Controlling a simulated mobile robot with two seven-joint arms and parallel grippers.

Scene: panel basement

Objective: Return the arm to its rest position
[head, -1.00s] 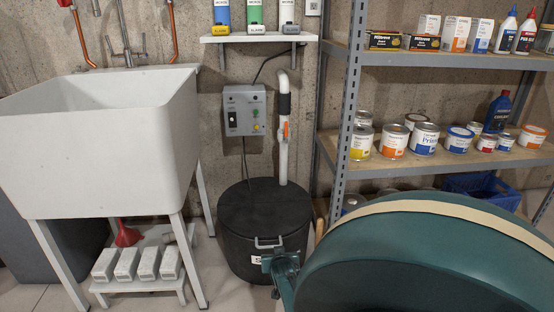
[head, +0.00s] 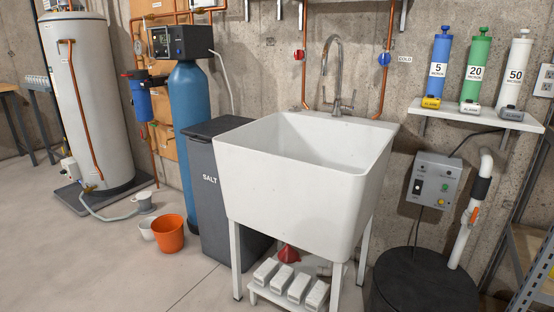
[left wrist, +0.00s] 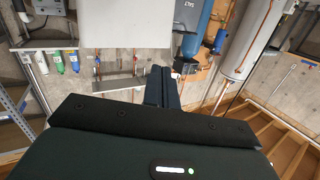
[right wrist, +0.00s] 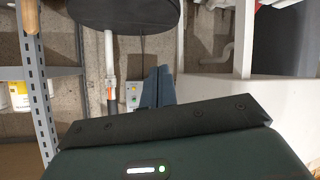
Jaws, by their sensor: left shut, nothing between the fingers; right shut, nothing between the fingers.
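My left gripper (left wrist: 163,88) shows in the left wrist view with its two dark fingers together and nothing between them. My right gripper (right wrist: 157,87) shows in the right wrist view, also shut and empty. Neither gripper nor arm is in the head view. The left wrist view is upside down, with the white sink (left wrist: 125,22) at its top. The right wrist view is also inverted, with the black round sump lid (right wrist: 125,12) at the top and the grey control box (right wrist: 132,95) just left of the fingers.
The white utility sink (head: 300,170) stands at centre, with the salt tank (head: 208,180) and an orange bucket (head: 169,233) to its left. The black sump (head: 425,285) and metal shelving (head: 530,260) are at right. Floor at lower left is clear.

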